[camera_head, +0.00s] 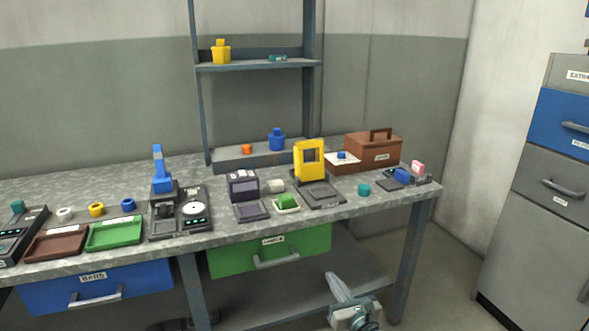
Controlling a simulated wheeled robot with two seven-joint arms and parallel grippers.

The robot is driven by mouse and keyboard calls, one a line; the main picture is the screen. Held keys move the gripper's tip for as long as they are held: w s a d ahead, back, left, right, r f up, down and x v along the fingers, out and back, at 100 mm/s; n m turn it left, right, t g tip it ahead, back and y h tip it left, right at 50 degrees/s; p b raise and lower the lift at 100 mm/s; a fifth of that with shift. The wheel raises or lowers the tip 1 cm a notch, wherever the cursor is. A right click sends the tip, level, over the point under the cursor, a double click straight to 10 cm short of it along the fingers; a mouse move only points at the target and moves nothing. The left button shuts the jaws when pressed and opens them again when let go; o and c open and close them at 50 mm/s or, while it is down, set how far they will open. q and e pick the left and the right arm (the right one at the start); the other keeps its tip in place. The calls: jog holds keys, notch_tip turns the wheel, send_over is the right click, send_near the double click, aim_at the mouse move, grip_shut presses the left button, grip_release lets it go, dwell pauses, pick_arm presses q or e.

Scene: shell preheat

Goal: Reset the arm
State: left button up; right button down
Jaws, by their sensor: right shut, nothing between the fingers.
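My right gripper (338,287) shows at the bottom of the head view, right of centre. Its fingers are together and hold nothing. It is in front of the workbench (300,224), below the level of the top and near the lower shelf, touching nothing that I can see. My left gripper is not in the head view.
The bench carries a brown tray (56,243), a green tray (115,233), a yellow-framed device (309,160) and a brown box (374,150). Below are a blue drawer (140,283) and a green drawer (300,250). A grey cabinet (535,240) stands right; the floor between is clear.

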jog(key=s+d+f+m+g+h+p, duration=0.2)
jog(key=s+f+m+g+p, duration=0.1)
jog(key=s+f+m, duration=0.8)
jog(key=s+d+f+m+g+h+p, duration=0.25)
jog(key=s+f+m, duration=0.6)
jog(key=f, duration=0.45)
pick_arm(q)
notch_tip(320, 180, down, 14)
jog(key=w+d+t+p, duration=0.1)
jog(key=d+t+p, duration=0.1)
jog(key=p, duration=0.1)
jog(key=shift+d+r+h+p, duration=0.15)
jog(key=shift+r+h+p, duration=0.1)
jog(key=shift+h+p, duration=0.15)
pick_arm(e)
jog(key=s+f+m+g, duration=0.2)
jog(key=s+f+m, duration=0.2)
jog(key=s, duration=0.5)
jog(key=s+f+m+g, duration=0.2)
jog(key=s+f+m, duration=0.2)
jog(key=s+m, duration=0.3)
jog(key=s+f+m+g, duration=0.2)
jog(key=s+f+m, duration=0.2)
jog(key=s, duration=0.9)
jog(key=shift+d+f+m, duration=0.4)
jog(key=shift+m, duration=0.45)
jog(key=shift+y, duration=0.25)
